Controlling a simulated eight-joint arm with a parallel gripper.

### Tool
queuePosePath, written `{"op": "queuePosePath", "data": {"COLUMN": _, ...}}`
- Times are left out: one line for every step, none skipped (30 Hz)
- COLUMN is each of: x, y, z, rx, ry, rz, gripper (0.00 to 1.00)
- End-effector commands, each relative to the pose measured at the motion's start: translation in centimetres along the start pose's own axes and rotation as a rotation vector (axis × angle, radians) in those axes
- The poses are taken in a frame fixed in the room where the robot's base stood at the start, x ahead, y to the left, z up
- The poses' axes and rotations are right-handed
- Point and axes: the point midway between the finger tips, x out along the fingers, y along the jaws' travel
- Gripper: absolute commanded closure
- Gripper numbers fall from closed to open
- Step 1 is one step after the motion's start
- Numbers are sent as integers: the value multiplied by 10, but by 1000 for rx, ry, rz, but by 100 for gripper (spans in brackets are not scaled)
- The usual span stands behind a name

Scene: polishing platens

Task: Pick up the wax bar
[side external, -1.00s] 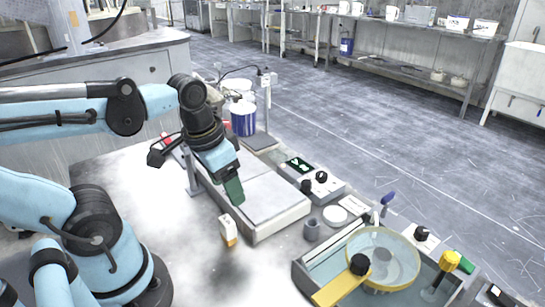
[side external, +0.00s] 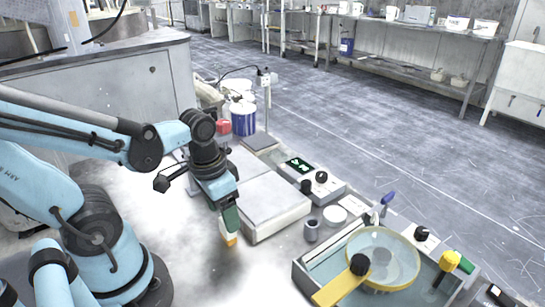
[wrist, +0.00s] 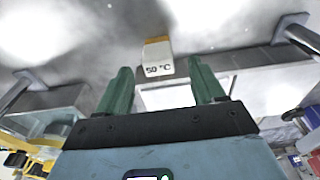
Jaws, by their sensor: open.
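The wax bar (side external: 232,240) is a small white block with an orange end, standing on the grey bench in front of a pale flat-topped box. In the side view my gripper's green fingers (side external: 231,221) are right over it and hide part of it. In the wrist view the wax bar (wrist: 158,57) shows a "50 °C" label and its orange end. It appears just beyond the gap between my two green fingers (wrist: 158,76), which are apart with nothing between them. I cannot tell whether a finger touches the bar.
The pale box (side external: 272,205) is close on the right of my gripper. A small grey cup (side external: 311,230) and a basin with a yellow-rimmed clear disc (side external: 383,258) are further right. A control box (side external: 318,180) sits behind. The bench front is clear.

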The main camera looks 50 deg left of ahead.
Motion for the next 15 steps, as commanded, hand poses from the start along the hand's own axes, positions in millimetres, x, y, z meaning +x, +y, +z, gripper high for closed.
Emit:
{"op": "queuePosePath", "data": {"x": 1, "y": 0, "z": 0, "rx": 0, "ry": 0, "rz": 0, "gripper": 32}}
{"op": "queuePosePath", "data": {"x": 1, "y": 0, "z": 0, "rx": 0, "ry": 0, "rz": 0, "gripper": 32}}
{"op": "queuePosePath", "data": {"x": 2, "y": 0, "z": 0, "rx": 0, "ry": 0, "rz": 0, "gripper": 32}}
{"op": "queuePosePath", "data": {"x": 3, "y": 0, "z": 0, "rx": 0, "ry": 0, "rz": 0, "gripper": 32}}
{"op": "queuePosePath", "data": {"x": 4, "y": 0, "z": 0, "rx": 0, "ry": 0, "rz": 0, "gripper": 32}}
{"op": "queuePosePath", "data": {"x": 6, "y": 0, "z": -1, "rx": 0, "ry": 0, "rz": 0, "gripper": 32}}
{"op": "queuePosePath", "data": {"x": 8, "y": 0, "z": -1, "rx": 0, "ry": 0, "rz": 0, "gripper": 32}}
{"op": "queuePosePath", "data": {"x": 10, "y": 1, "z": -1, "rx": 1, "ry": 0, "rz": 0, "gripper": 32}}
{"op": "queuePosePath", "data": {"x": 13, "y": 1, "z": -1, "rx": 1, "ry": 0, "rz": 0, "gripper": 32}}
{"op": "queuePosePath", "data": {"x": 15, "y": 1, "z": -1, "rx": 1, "ry": 0, "rz": 0, "gripper": 32}}
{"op": "queuePosePath", "data": {"x": 17, "y": 1, "z": -1, "rx": 1, "ry": 0, "rz": 0, "gripper": 32}}
{"op": "queuePosePath", "data": {"x": 20, "y": 1, "z": -1, "rx": 1, "ry": 0, "rz": 0, "gripper": 32}}
{"op": "queuePosePath", "data": {"x": 22, "y": 1, "z": -2, "rx": 1, "ry": 0, "rz": 0, "gripper": 32}}
{"op": "queuePosePath", "data": {"x": 24, "y": 2, "z": -2, "rx": 1, "ry": 0, "rz": 0, "gripper": 32}}
{"op": "queuePosePath", "data": {"x": 27, "y": 2, "z": -2, "rx": 1, "ry": 0, "rz": 0, "gripper": 32}}
